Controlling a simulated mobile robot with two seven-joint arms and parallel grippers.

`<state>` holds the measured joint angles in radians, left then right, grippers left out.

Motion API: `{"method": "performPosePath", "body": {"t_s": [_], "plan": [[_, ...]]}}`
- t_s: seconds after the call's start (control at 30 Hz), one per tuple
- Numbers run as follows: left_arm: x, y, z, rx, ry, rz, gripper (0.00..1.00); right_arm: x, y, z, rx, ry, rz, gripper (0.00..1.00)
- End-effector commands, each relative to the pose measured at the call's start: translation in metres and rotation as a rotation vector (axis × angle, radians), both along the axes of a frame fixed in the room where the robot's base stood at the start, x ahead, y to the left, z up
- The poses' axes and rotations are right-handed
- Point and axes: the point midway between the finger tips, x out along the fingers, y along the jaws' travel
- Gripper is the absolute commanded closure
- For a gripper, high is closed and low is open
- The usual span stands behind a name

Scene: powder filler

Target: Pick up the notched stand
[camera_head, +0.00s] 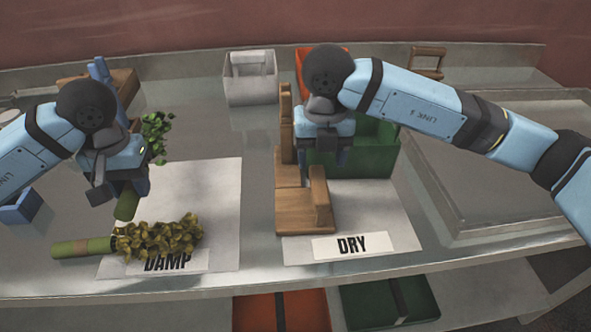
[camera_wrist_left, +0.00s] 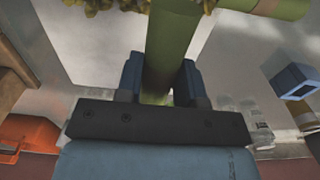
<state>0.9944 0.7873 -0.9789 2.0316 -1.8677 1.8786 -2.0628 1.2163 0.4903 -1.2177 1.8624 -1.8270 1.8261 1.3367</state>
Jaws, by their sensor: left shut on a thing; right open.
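The notched stand (camera_head: 292,212) is a wooden piece with a flat base, a tall upright at the back left and a short upright at the front right. It stands on the sheet labelled DRY (camera_head: 385,222). My right gripper (camera_head: 325,160) is open above the base, between the uprights in the picture; I cannot tell whether it touches the stand. My left gripper (camera_head: 135,186) is shut on a green stem (camera_head: 127,206) at the left, above the DAMP sheet (camera_head: 222,200). The stem (camera_wrist_left: 172,50) shows between the fingers in the left wrist view.
A yellow-green leafy bundle (camera_head: 160,240) lies across the DAMP label. Green leaves (camera_head: 155,137) show behind my left gripper. A green bin (camera_head: 370,150) is close behind the stand, and a grey bin (camera_head: 250,80) stands at the back. A recessed tray (camera_head: 480,190) is at right.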

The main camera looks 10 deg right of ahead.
Motion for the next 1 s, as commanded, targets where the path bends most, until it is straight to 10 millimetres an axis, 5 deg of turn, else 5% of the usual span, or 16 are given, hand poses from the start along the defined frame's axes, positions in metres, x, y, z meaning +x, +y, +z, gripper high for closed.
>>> {"method": "performPosePath", "body": {"t_s": [0.33, 0.6, 0.87, 1.0], "plan": [[0.0, 0.0, -0.001, 0.0, 0.0, 0.0, 0.9, -0.002, 0.005, -0.045, 0.0, 0.002, 0.0, 0.38], [0.0, 0.0, -0.001, 0.0, 0.0, 0.0, 0.9, -0.002, 0.005, -0.05, 0.001, 0.001, 0.001, 0.38], [0.0, 0.0, -0.001, 0.0, 0.0, 0.0, 0.9, -0.002, 0.005, -0.05, 0.001, 0.001, 0.0, 0.98], [0.0, 0.0, -0.001, 0.0, 0.0, 0.0, 0.9, -0.002, 0.005, -0.049, 0.002, 0.0, 0.0, 1.0]]}}
